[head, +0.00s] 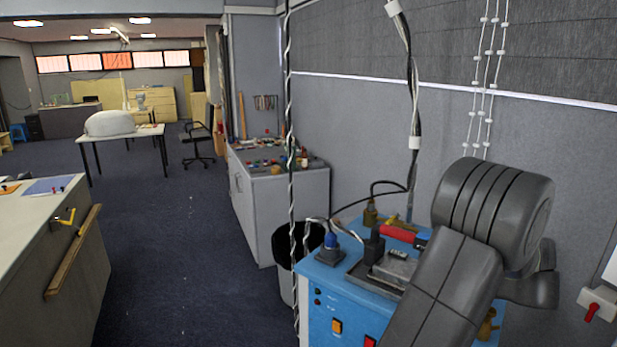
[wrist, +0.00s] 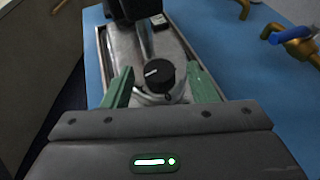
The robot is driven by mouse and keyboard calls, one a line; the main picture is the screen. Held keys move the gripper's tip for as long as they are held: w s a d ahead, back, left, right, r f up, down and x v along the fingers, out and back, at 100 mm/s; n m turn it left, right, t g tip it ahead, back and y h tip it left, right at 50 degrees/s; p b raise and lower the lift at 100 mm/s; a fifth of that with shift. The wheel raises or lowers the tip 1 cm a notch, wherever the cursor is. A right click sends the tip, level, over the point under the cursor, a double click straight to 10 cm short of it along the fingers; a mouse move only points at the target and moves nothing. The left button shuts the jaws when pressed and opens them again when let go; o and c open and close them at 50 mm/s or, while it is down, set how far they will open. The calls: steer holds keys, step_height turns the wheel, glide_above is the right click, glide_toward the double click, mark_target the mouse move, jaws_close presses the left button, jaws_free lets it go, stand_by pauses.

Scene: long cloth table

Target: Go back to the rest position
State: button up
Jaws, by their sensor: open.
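My gripper (wrist: 160,84) shows in the wrist view with its two green fingers spread apart. A round black knob (wrist: 157,76) with a white mark sits on a metal base between and beyond the fingers. I cannot tell whether the fingers touch it, but a gap shows on each side. In the head view my grey arm covers the lower right, and my gripper is not seen there.
A blue box (head: 318,277) carries a metal tray, black and blue plugs, cables and a red-handled tool (head: 399,233). Brass taps (wrist: 297,42) stand at right in the wrist view. A black-lined bin (head: 285,249) stands beside the box. Open floor (head: 190,240) lies left.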

steer(key=m+h+b, duration=0.1)
steer(key=m+h, duration=0.1)
steer(key=m+t+h+b, duration=0.1)
steer(key=h, duration=0.1)
steer(key=a+m+t+h+b, duration=0.1)
steer(key=m+h, duration=0.1)
steer(key=shift+s+m, duration=0.25)
steer(key=shift+m, duration=0.05)
steer(key=b+v, duration=0.1)
steer(key=v, duration=1)
steer(key=shift+s+b, duration=0.3)
steer(key=shift+s, duration=0.15)
steer(key=shift+f, duration=0.1)
